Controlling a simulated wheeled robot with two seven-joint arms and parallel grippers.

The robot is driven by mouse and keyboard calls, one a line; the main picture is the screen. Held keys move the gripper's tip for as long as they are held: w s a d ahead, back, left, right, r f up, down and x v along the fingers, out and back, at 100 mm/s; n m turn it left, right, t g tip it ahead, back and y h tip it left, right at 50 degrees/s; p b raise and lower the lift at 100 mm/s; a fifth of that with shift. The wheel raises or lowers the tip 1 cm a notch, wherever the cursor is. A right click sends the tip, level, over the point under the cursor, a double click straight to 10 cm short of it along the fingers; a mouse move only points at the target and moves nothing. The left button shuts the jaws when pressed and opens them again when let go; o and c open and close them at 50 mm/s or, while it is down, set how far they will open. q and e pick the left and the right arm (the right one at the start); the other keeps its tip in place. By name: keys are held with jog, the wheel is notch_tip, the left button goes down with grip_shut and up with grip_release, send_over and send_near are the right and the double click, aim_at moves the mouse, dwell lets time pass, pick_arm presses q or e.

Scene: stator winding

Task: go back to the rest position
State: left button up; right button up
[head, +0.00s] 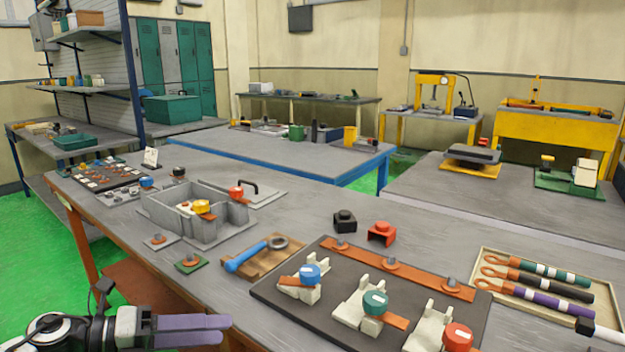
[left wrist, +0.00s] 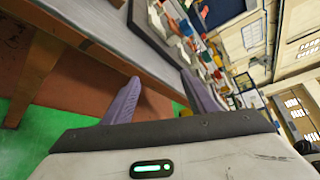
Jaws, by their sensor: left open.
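My left gripper (head: 225,330) is at the lower left of the head view, beside the front edge of the grey workbench (head: 330,205). Its purple fingers point right. In the left wrist view the two fingers of the left gripper (left wrist: 160,77) stand apart with nothing between them. It is open and empty, clear of the parts on the bench. My right gripper does not show in either view.
A dark board (head: 270,292) with stator pieces and coloured knobs lies near the gripper. A blue-handled tool (head: 246,256), a grey housing (head: 160,212) and a tray (head: 485,255) of coloured rods stand on the bench. Green floor (head: 35,265) lies open at left.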

pick_arm(q)
jog(key=s+a+f+n+t+y, duration=0.3)
jog(key=a+f+n, duration=0.1)
jog(key=f+n, duration=0.35)
jog(key=s+a+f+n+t+y, duration=0.35)
jog(key=f+n, duration=0.25)
jog(key=n, duration=0.3)
jog(key=s+a+f+n+g+y, duration=0.2)
jog(key=s+a+f+n+y, duration=0.15)
jog(key=s+a+f, duration=0.35)
jog(key=s+a+f+n+g+y, duration=0.3)
jog(key=s+f+n, duration=0.25)
jog(key=s, duration=0.45)
jog(key=s+d+f+n+t+h, duration=0.1)
jog(key=d+n, duration=0.8)
jog(key=d, duration=1.1)
jog(key=shift+s+f+h, duration=0.45)
jog(key=shift+f+h, duration=0.05)
jog(key=shift+f, duration=0.15)
